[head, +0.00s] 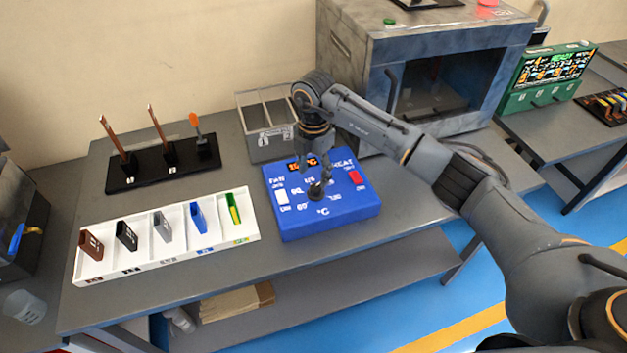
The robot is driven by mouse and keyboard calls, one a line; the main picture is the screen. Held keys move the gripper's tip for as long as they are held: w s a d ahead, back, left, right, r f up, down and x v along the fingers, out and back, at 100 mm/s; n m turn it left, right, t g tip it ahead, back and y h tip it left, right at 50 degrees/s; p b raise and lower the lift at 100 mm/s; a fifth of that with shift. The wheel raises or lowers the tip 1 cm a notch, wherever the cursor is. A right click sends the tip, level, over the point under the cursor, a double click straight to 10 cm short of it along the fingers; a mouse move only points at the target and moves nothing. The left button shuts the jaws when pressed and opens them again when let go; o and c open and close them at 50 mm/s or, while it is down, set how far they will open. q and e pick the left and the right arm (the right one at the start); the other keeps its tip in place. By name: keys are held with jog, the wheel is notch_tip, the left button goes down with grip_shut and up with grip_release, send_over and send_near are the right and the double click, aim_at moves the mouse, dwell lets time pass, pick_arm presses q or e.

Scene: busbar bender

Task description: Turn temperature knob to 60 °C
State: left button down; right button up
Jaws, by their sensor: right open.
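The blue control box (342,218) sits on the grey workbench with white lettering, a white switch (282,195) labelled FAN on its left and a red switch (355,177) labelled HEAT on its right. An orange display (303,164) is at its back edge, partly hidden by my arm. The dark temperature knob (316,191) is in the middle of the box face, largely covered by my gripper. My right gripper (321,181) points down just over the knob, open. I cannot tell whether its fingers touch the knob or which mark the knob points to. My left gripper is not in view.
A grey two-part bin (268,148) stands behind the box, and a large grey oven-like cabinet (350,50) stands behind my arm. A white tray (165,252) with several coloured items and a black tool stand (150,178) are to the left. Bench in front of the box is clear.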

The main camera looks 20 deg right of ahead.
aim_at(314, 188)
notch_tip(314, 188, down, 6)
jog(key=shift+r+p, duration=0.15)
jog(key=shift+p, duration=0.4)
grip_shut()
